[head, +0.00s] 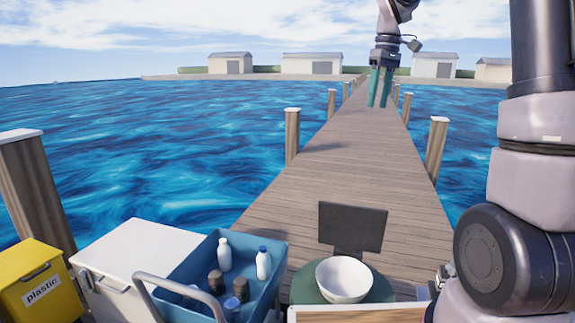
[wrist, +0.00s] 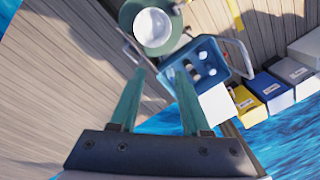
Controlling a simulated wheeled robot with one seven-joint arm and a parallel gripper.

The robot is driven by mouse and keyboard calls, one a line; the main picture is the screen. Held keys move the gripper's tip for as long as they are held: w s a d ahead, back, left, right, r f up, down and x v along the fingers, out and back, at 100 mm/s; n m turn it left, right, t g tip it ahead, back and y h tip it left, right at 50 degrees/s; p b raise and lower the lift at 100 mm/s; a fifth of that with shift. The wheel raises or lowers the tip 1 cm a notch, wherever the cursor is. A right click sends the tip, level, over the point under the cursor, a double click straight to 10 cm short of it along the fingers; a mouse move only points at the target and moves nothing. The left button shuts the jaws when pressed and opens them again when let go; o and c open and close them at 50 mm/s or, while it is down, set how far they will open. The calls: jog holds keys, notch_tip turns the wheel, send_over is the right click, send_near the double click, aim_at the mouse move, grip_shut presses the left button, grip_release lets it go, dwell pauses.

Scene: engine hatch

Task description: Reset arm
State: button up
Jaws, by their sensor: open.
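My gripper (head: 379,88) hangs high over the wooden pier in the head view, its two teal fingers pointing down and apart. In the wrist view my gripper (wrist: 160,78) is open, with nothing between the fingers. It is well clear of the things below. My arm rises along the right side of the head view.
A white bowl (head: 343,279) sits on a round green top (head: 306,284) near a dark panel (head: 352,226). Left of it are a blue bin (head: 192,257) with several bottles and jars, a white box (head: 135,252) and a yellow "plastic" bin (head: 38,286). Posts line the pier (head: 335,170); water surrounds it.

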jog(key=s+r+m+t, duration=0.1)
jog(key=s+m+t, duration=0.6)
jog(key=s, duration=1.7)
jog(key=m, duration=0.3)
jog(key=shift+s+y, duration=0.35)
jog(key=shift+y, duration=0.05)
